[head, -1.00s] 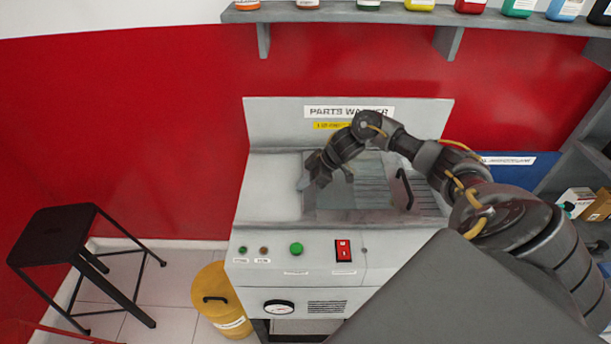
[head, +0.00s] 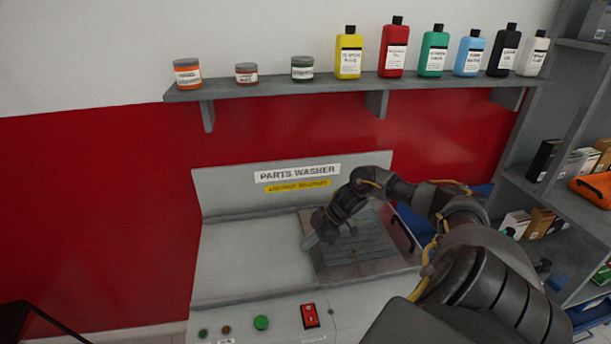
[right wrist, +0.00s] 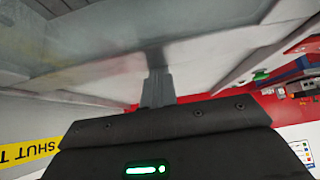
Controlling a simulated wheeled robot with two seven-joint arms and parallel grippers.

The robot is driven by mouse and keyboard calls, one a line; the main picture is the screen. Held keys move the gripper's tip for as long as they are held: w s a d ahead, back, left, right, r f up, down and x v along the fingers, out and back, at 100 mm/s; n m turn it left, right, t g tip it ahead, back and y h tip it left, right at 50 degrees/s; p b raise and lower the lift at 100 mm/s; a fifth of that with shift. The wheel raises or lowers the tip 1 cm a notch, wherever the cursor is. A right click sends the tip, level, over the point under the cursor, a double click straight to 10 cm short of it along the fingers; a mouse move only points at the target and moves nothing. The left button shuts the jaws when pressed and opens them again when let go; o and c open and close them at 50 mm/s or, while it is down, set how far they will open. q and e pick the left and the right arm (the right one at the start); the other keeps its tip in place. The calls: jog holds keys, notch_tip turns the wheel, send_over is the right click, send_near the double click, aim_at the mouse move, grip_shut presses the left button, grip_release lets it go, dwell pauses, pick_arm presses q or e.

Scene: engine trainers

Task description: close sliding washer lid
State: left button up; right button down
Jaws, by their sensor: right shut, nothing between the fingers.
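The grey parts washer (head: 240,262) stands against the red wall. Its top has a plain pale panel at left and a framed area with a ribbed grey surface at right. A dark bar handle (head: 403,233) stands at the right side of that area; I take it to be on the lid, whose outline is hard to make out. My right gripper (head: 309,242) is shut and empty, fingers down by the framed area's left edge, well left of the handle. In the right wrist view its fingers (right wrist: 157,88) are together, by a blurry grey surface; contact is unclear. My left gripper is out of view.
A wall shelf (head: 270,89) with several jars and bottles runs above the washer. Grey side shelving (head: 560,205) with boxes stands at right. The front panel holds a green button (head: 261,323) and a red switch (head: 310,316). The pale left panel is clear.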

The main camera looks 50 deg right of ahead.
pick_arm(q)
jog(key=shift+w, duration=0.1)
pick_arm(e)
jog(key=shift+s+d+f, duration=0.15)
jog(key=shift+s, duration=0.05)
